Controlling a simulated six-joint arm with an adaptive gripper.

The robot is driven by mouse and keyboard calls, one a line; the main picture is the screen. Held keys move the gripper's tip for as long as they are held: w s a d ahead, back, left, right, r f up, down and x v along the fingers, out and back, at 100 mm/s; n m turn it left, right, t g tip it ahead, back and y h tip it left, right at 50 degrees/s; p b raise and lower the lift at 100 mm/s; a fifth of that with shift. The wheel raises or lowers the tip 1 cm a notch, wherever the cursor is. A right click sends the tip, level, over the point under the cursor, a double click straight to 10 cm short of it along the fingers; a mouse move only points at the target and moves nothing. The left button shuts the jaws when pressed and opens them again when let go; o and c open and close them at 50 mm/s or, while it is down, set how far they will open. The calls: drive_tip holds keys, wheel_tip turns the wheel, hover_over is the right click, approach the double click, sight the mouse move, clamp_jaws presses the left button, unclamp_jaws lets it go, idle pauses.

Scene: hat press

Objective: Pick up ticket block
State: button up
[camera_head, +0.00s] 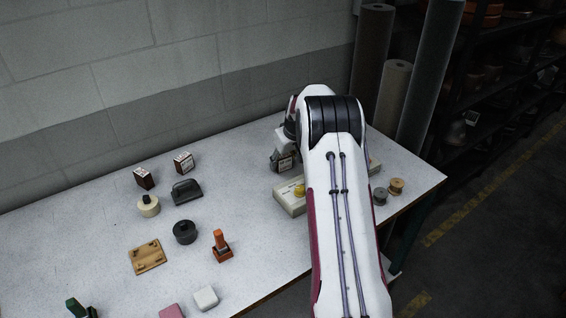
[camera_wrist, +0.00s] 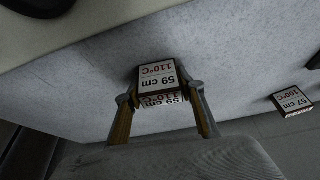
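A small dark ticket block with a white label reading "59 cm 110°C" (camera_wrist: 158,76) is between the two fingertips of my gripper (camera_wrist: 162,94) in the wrist view. The fingertips are right at its left and right sides. I cannot tell whether they press on it or leave a thin gap. In the head view my gripper (camera_head: 282,158) is low over the back of the table, with this block (camera_head: 286,164) at its tips, partly hidden. A second block, labelled "57 cm 100°C" (camera_wrist: 292,102), lies to the right in the wrist view.
A pale box with a yellow button (camera_head: 290,200) stands just in front of my gripper. Two dark labelled blocks (camera_head: 145,178) (camera_head: 184,162), a dark iron-like tool (camera_head: 187,192), a wooden board (camera_head: 147,257) and two spools (camera_head: 396,186) are on the table (camera_head: 80,240). Fabric rolls (camera_head: 371,60) stand behind.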

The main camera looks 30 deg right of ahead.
drive_tip(key=shift+r, duration=0.1)
drive_tip(key=shift+r, duration=4.9)
drive_tip(key=shift+n, duration=0.5)
drive_tip(key=s+a, duration=0.6)
drive_tip(key=a, duration=0.4)
drive_tip(key=s+a+r, duration=0.1)
drive_tip(key=s+a, duration=0.6)
drive_tip(key=a, duration=0.4)
drive_tip(key=s+a, duration=0.7)
drive_tip(key=a, duration=0.4)
drive_tip(key=shift+r, duration=0.3)
drive_tip(key=shift+s+a, duration=0.25)
drive_tip(key=shift+s, duration=0.2)
drive_tip(key=shift+w, duration=0.1)
